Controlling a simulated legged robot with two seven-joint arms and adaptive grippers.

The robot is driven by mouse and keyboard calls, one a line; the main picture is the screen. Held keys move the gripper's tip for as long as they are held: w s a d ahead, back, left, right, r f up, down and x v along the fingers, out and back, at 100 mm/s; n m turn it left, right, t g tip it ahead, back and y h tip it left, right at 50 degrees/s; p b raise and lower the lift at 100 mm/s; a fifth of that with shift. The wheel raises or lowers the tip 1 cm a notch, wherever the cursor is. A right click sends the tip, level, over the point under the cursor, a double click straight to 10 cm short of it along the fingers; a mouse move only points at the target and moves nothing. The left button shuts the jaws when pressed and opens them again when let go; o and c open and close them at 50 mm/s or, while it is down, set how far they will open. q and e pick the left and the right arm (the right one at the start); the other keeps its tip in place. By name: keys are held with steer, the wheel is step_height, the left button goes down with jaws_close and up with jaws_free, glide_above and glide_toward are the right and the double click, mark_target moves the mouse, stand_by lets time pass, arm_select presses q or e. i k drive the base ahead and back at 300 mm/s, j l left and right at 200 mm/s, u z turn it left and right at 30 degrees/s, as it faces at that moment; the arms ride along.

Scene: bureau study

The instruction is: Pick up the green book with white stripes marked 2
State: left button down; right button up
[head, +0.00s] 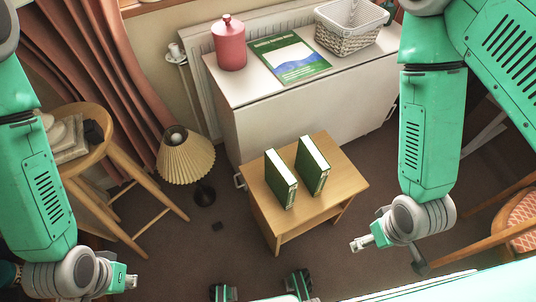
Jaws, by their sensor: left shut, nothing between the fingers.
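Two green books stand upright, side by side and apart, on a small wooden table in the middle of the head view. They are the left green book (281,178) and the right green book (313,166). Both show white along their edges. Their marks are too small to read, so I cannot tell which is marked 2. My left gripper (130,282) is at the bottom left, shut and empty, well apart from the table. My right gripper (361,244) is to the right of the table, apart from the books; its fingers are too small to read.
The small wooden table (335,189) stands before a white cabinet (262,130) bearing a red canister (229,45), a green booklet (290,58) and a wicker basket (345,38). A lamp (186,157) and wooden stool (130,187) stand left. A chair (518,222) is at right.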

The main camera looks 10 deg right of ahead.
mark_target(283, 182)
steer(key=z, duration=0.4)
steer(key=l, duration=0.45)
steer(key=i+l, duration=0.15)
steer(key=l, duration=0.75)
steer(key=i+z, duration=0.05)
